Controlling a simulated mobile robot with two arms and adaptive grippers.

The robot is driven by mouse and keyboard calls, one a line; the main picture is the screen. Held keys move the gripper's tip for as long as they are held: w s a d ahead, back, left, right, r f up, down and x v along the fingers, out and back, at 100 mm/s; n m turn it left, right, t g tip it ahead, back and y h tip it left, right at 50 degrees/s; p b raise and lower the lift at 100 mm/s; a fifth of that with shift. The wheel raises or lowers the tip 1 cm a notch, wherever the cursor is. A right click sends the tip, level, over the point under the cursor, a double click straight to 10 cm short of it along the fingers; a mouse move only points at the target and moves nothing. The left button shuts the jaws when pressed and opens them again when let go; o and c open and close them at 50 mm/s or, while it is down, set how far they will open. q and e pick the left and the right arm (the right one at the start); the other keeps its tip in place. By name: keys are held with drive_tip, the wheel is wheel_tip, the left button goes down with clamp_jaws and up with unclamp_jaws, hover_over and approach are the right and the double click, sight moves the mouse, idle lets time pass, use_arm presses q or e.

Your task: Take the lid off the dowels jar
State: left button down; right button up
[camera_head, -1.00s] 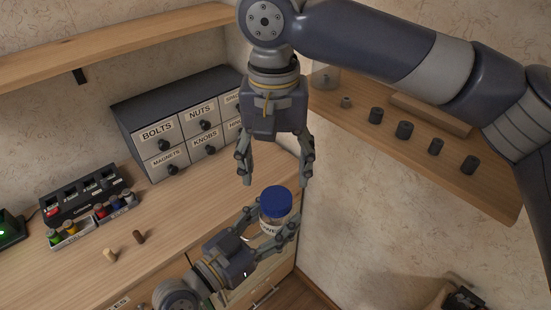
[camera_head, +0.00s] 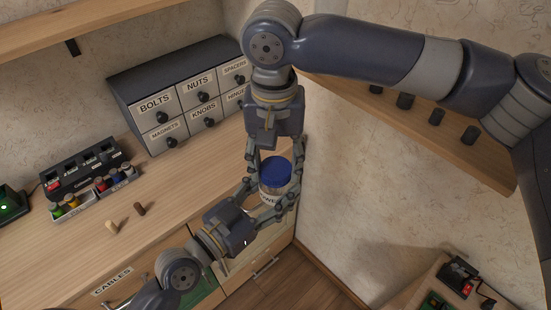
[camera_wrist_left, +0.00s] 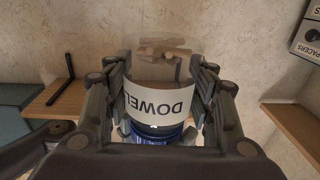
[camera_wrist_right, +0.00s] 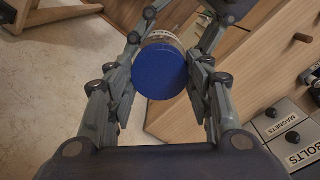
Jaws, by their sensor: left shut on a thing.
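The dowels jar (camera_head: 270,198) is clear with a white label and a blue lid (camera_head: 276,170), which is on it. My left gripper (camera_head: 268,204) is shut on the jar's body from the lower left and holds it upright. In the left wrist view the label (camera_wrist_left: 165,100) shows between the fingers, with wooden dowels (camera_wrist_left: 163,50) visible through the jar. My right gripper (camera_head: 275,165) points down from above, its fingers open on either side of the lid. In the right wrist view the blue lid (camera_wrist_right: 160,72) lies between these fingers, with little room on each side.
A labelled drawer cabinet (camera_head: 180,95) stands on the wooden workbench (camera_head: 75,250) at left. A wall shelf (camera_head: 480,155) with dark cylinders is at right.

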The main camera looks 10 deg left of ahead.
drive_tip(key=shift+n, duration=1.7)
drive_tip(key=o, duration=1.2)
drive_tip(key=shift+c, duration=0.2)
drive_tip(key=shift+r, duration=2.35)
drive_tip(key=shift+c, duration=0.4)
wheel_tip(320, 180, up, 3)
drive_tip(key=shift+n, duration=0.4)
drive_tip(key=shift+f, duration=3.85)
